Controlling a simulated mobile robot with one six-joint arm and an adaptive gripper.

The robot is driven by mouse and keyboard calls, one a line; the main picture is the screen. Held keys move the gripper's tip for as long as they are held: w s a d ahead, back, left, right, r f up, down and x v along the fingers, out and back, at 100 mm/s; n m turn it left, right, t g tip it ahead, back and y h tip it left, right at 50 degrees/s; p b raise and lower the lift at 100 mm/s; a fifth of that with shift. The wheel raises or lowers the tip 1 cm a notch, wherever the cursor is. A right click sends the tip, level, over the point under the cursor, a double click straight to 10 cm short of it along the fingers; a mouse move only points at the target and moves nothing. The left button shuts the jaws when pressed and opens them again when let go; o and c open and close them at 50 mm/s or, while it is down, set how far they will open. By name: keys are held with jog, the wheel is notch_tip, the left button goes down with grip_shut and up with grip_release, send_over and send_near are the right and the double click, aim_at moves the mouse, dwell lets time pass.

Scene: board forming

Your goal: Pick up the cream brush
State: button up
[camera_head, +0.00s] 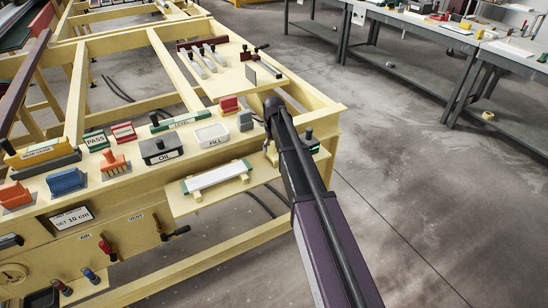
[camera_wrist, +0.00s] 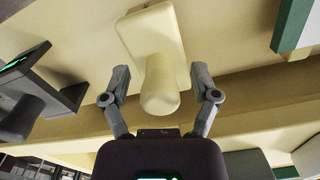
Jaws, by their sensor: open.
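The cream brush (camera_wrist: 150,35) shows in the wrist view as a flat, rounded rectangular block with a round, knob-like handle (camera_wrist: 162,92) pointing toward the camera. My gripper (camera_wrist: 160,78) is open, with one grey finger on each side of the handle. Small gaps show between the fingers and the handle, so they do not appear to touch it. In the head view my arm comes in from the lower right and its end stands over the edge of the yellow bench; the brush cannot be made out clearly there.
A dark device with a green light (camera_wrist: 50,88) stands left of the brush in the wrist view. A green-edged white board (camera_head: 215,178) lies on the bench shelf. The FILL tray (camera_head: 212,135), grey block (camera_head: 245,121) and OIL box (camera_head: 160,150) stand left of my arm.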

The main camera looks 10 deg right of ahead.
grip_shut()
jog(key=shift+r, duration=0.15)
notch_tip(320, 180, up, 4)
jog(key=p, duration=0.3)
jog(key=shift+f+p, duration=0.2)
jog(key=shift+p, duration=0.2)
jog(key=s+r+p, duration=0.1)
jog(key=s, duration=1.5)
